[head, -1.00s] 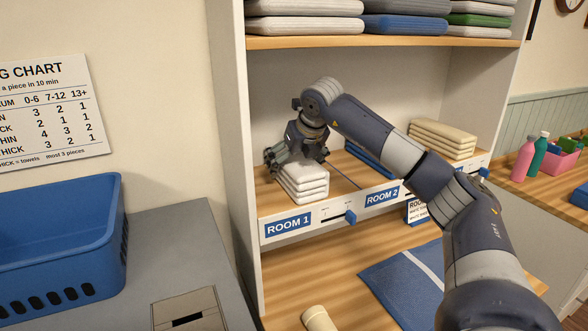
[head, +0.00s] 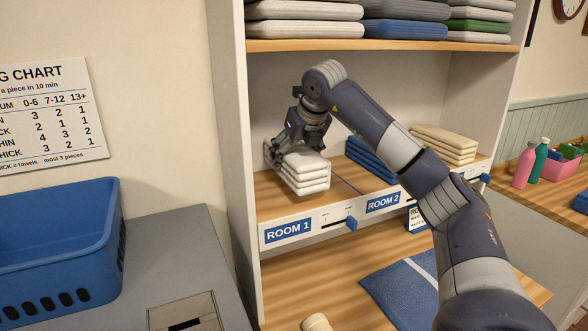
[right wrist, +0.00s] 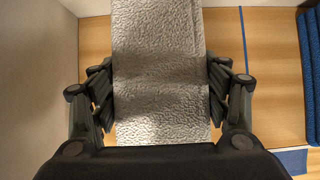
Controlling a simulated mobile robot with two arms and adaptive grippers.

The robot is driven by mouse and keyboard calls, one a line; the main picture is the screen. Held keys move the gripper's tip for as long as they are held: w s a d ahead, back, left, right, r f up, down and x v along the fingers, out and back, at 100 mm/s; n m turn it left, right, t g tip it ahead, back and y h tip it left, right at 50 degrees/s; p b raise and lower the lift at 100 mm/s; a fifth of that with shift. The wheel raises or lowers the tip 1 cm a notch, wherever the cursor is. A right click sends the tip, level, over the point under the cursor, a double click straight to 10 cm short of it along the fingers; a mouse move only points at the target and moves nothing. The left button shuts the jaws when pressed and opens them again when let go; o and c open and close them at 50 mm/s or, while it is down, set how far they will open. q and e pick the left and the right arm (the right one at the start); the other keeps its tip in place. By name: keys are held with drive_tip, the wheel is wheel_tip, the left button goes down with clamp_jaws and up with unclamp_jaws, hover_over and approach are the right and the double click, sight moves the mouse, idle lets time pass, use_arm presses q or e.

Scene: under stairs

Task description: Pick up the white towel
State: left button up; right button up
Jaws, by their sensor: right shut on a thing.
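The white towel (head: 307,172) is a neat folded stack above the ROOM 1 part of the middle shelf. My right gripper (head: 283,155) is shut on the towel from above at its left and back side. Bare wood shows under the towel's front, and it looks a little raised off the shelf. In the right wrist view the towel (right wrist: 160,60) fills the space between my two fingers (right wrist: 160,100), one against each side. Its underside is hidden. My left gripper is out of view.
Blue towels (head: 370,158) and cream towels (head: 443,144) lie to the right on the same shelf. The upper shelf board (head: 390,44) and the left side panel (head: 228,150) are close to my arm. A blue basket (head: 60,235) stands at left on a grey top.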

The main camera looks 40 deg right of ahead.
drive_tip(key=s+d+b, duration=0.2)
drive_tip(key=s, duration=0.5)
drive_tip(key=s+d+r+b, duration=0.1)
drive_tip(key=s+d+b, duration=0.1)
drive_tip(key=s, duration=0.6)
drive_tip(key=shift+s+b, duration=0.2)
drive_tip(key=shift+b, duration=0.5)
drive_tip(key=shift+d+r, duration=0.1)
drive_tip(key=shift+o, duration=1.4)
drive_tip(key=c, duration=0.6)
